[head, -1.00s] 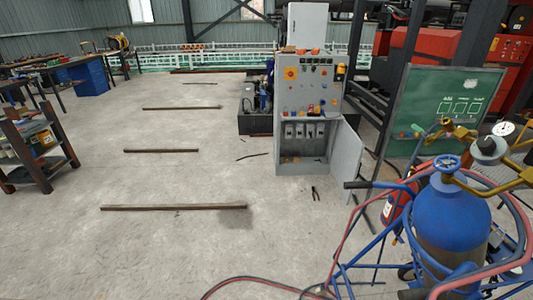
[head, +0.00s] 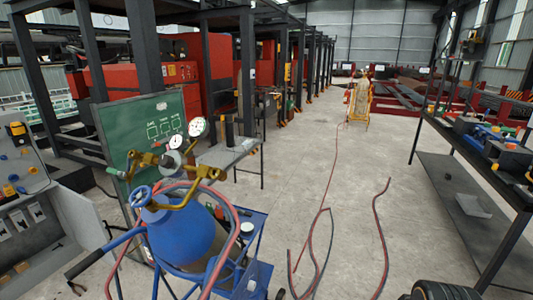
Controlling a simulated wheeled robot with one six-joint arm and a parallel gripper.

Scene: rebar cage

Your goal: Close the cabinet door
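The grey control cabinet (head: 22,165) stands at the left edge of the head view, partly cut off by the frame. Its lower door (head: 80,218) is swung open to the right, and the lower compartment shows inside. Switches and several white units are visible on the cabinet. The blue gas cylinder cart stands in front and to the right of the door.
The blue cylinder (head: 185,235) on its cart, with red hoses, takes up the lower left. A green board (head: 145,130) stands behind it. Loose hoses (head: 383,240) lie on the floor. A shelf bench (head: 470,190) is at right.

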